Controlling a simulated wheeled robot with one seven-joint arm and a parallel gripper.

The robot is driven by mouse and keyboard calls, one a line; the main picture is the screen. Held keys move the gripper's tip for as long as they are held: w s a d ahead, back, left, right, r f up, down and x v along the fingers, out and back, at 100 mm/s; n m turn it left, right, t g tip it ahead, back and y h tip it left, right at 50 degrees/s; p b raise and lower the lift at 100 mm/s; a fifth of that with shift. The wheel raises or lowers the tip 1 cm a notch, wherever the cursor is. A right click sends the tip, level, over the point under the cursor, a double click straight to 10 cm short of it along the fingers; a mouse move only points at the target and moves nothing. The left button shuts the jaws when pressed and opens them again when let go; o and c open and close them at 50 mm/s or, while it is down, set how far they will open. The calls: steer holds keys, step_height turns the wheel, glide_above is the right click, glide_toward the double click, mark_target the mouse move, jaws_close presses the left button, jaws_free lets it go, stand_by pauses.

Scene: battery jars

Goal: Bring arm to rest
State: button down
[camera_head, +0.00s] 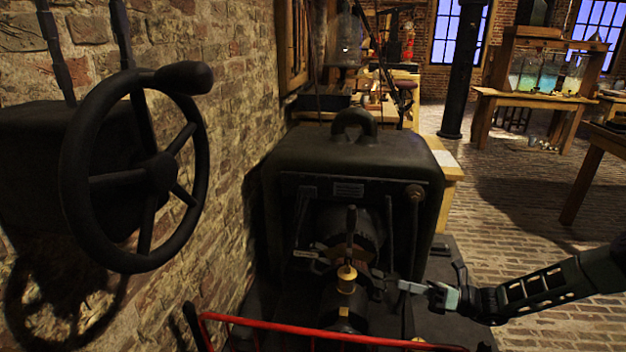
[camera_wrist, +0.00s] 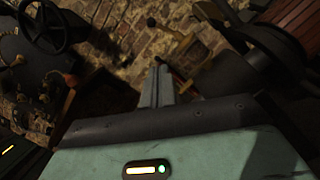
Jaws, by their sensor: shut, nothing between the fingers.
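My arm reaches in from the right edge of the head view, low over the floor. My gripper (camera_head: 404,286) points left, in front of the black machine (camera_head: 340,195), close to its brass and dark metal fittings (camera_head: 346,278). I cannot tell whether the fingertips touch the machine. In the wrist view my gripper (camera_wrist: 157,82) has its two fingers together, with nothing between them.
A handwheel (camera_head: 135,172) stands out from the brick wall at left. A red rail (camera_head: 320,330) crosses the bottom. A table with glass jars (camera_head: 537,84) stands at the far right. The brick floor (camera_head: 510,205) between is open.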

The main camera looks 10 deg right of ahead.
steer(key=s+a+r+n+g+h+p, duration=0.3)
steer(key=s+a+r+n+g+h, duration=0.2)
steer(key=s+a+r+n+g, duration=0.35)
steer(key=s+a+r+n+g+h+p, duration=0.3)
steer(key=s+a+r+n+g+h, duration=0.15)
steer(key=a+r+n, duration=0.5)
steer(key=s+r+n+t+h+p, duration=0.5)
steer(key=s+r+n+h, duration=0.3)
steer(key=s+r+n, duration=0.9)
steer(key=n, duration=0.2)
steer(key=shift+s+r+n+t, duration=0.25)
steer(key=shift+n+t, duration=0.05)
steer(key=shift+t, duration=0.1)
steer(key=shift+d, duration=0.1)
